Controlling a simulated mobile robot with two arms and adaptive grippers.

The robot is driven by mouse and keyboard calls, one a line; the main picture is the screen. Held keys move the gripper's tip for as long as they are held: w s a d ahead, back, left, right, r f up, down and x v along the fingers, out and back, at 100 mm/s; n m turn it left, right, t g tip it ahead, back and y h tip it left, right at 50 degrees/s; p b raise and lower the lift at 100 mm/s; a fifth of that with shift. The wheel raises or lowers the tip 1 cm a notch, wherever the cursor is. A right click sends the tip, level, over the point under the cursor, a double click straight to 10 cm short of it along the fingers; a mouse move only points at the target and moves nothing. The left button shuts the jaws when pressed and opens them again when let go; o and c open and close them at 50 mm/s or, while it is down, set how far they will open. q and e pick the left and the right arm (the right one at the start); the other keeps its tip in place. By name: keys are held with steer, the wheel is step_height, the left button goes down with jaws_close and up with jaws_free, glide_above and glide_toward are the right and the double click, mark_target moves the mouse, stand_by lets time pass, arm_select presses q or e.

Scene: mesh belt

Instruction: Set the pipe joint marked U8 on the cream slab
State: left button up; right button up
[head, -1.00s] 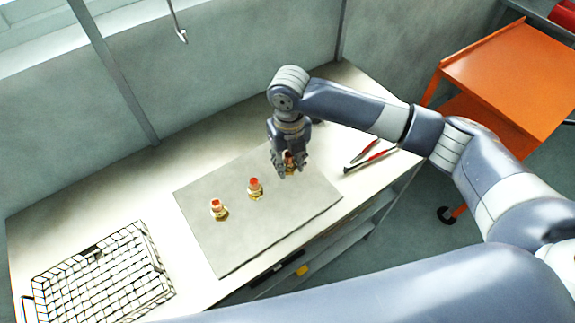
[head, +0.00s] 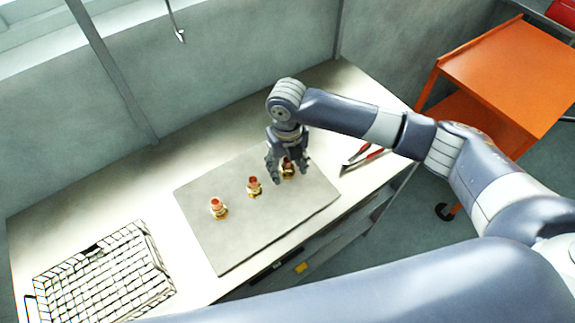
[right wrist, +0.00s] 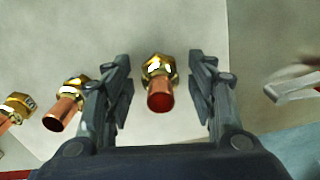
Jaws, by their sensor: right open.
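My right gripper (head: 287,178) is open at the right joint. In the right wrist view this joint (right wrist: 159,83) stands between the spread fingers (right wrist: 160,92), with a gap on each side. The middle joint (right wrist: 66,104) and the left joint (right wrist: 14,110) show left of the fingers there. A mark on the left joint's nut is too small to read. My left gripper is not in view.
A black wire basket (head: 145,235) is at the left end of the pale table. Red-handled pliers (head: 364,156) lie right of the slab. An orange cart (head: 500,65) stands beyond the table on the right. The slab's front left area is bare.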

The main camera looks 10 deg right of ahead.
mark_target(287, 160)
steer(key=shift+r, duration=0.4)
step_height(287, 160, up, 10)
steer(key=b, duration=0.3)
steer(key=shift+r, duration=0.75)
